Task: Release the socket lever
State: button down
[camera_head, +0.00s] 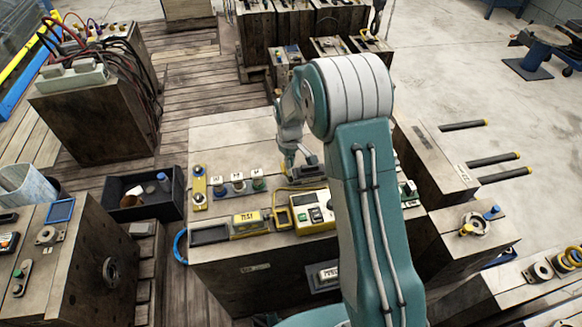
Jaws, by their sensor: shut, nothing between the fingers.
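My arm reaches over a pale-topped block (215,137) in the middle of the view. My gripper (303,168) is small, shut and empty, pointing down above the block's top. Just below it in the picture is a dark part with a yellow edge (300,188); I cannot tell whether they touch. Nearer stands a yellow box with a pale panel (314,210), with green and red spots on it. No socket lever can be told apart for sure at this size, and my arm hides the block's right part.
Several knobs (239,187) and a yellow labelled block (247,223) are on the block's left side. A black bin (150,192) stands to the left. Dark bars with yellow tips (493,160) stick out at the right. Other heavy blocks stand around; bare floor is at upper right.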

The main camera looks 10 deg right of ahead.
jog(key=shift+a+f, duration=0.1)
jog(key=shift+a, duration=0.55)
jog(key=shift+d, duration=0.15)
jog(key=shift+d+r, duration=0.25)
jog(key=shift+d, duration=0.25)
notch_tip(320, 180, up, 7)
dwell(1.0)
dwell(0.4)
